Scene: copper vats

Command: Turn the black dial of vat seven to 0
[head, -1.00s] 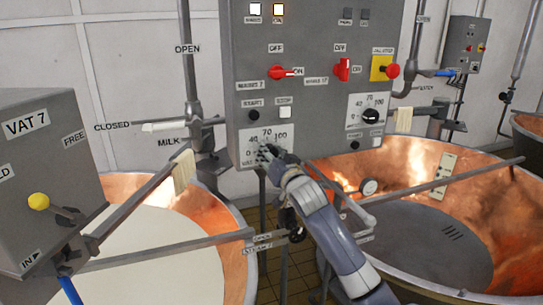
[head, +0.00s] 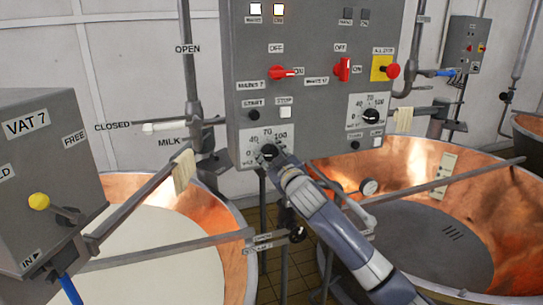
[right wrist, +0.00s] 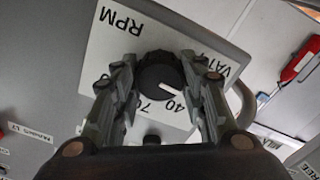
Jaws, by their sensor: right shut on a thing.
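The black dial of vat seven is a round knob on a white RPM plate (head: 246,142), low on the left of the grey control panel (head: 310,105) in the head view. My right gripper (head: 269,154) is at the knob and largely hides it there. In the right wrist view, the dial (right wrist: 155,74) sits between the two fingers of my right gripper (right wrist: 159,60), which is shut on it. The dial's white pointer aims near the 40 mark. The 0 mark is out of sight in the right wrist view. My left gripper is not in view.
Above the plate are start and stop buttons and a red switch (head: 283,72). A second black dial (head: 371,116) is on the right side of the panel. Copper vats (head: 420,215) stand below, with metal bars crossing over them. The VAT 7 box (head: 45,190) stands at the left.

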